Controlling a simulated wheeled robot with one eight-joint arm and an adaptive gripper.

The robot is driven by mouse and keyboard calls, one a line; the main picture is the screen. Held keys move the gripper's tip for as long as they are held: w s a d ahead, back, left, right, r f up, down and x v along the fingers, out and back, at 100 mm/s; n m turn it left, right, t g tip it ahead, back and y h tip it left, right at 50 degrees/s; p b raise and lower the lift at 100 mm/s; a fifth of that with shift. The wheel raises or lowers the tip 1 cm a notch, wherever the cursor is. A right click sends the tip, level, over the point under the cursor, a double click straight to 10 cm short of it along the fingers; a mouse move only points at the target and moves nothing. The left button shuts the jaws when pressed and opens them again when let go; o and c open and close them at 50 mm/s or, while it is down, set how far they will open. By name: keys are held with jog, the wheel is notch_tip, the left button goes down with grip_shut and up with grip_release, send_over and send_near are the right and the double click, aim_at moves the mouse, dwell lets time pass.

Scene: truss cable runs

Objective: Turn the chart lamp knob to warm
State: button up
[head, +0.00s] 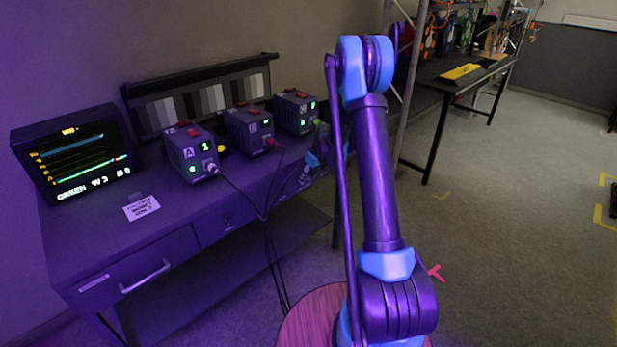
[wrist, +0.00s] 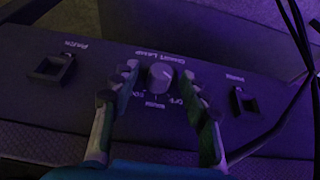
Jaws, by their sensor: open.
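The chart lamp knob (wrist: 160,75) is a small round grey knob on the dark panel in the wrist view. Its label, CHART LAMP, appears upside down above it, with small position words below it. The knob's exact pointer direction is too dim to tell. My gripper (wrist: 159,80) is open, with one finger on each side of the knob; I see no clear contact. In the head view, the gripper is at the desk's right front end, mostly hidden behind my arm, and the knob cannot be made out.
Two square-framed switches, left (wrist: 51,68) and right (wrist: 243,102), flank the knob on the panel. Dark cables (wrist: 301,40) hang at the right. On the desk (head: 115,240) stand a monitor (head: 75,158) and several boxes, including one marked A (head: 190,152).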

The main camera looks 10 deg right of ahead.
jog(key=shift+c, duration=0.2)
grip_shut()
dwell(0.3)
jog(key=g+y, duration=0.1)
jog(key=y, duration=0.1)
jog(key=m+g+y, duration=0.1)
jog(key=shift+w+d+f+g, duration=0.1)
jog(key=shift+w+d+g, duration=0.2)
jog(key=shift+d, duration=0.1)
jog(key=y, duration=0.1)
jog(key=g+y, duration=0.1)
jog(key=y, duration=0.1)
jog(key=m+g+y, duration=0.1)
jog(key=shift+w+d+f+y, duration=0.15)
jog(key=shift+d+f+y, duration=0.05)
jog(key=shift+f+y, duration=0.1)
jog(key=shift+g, duration=0.4)
jog(key=shift+o, duration=0.2)
grip_release()
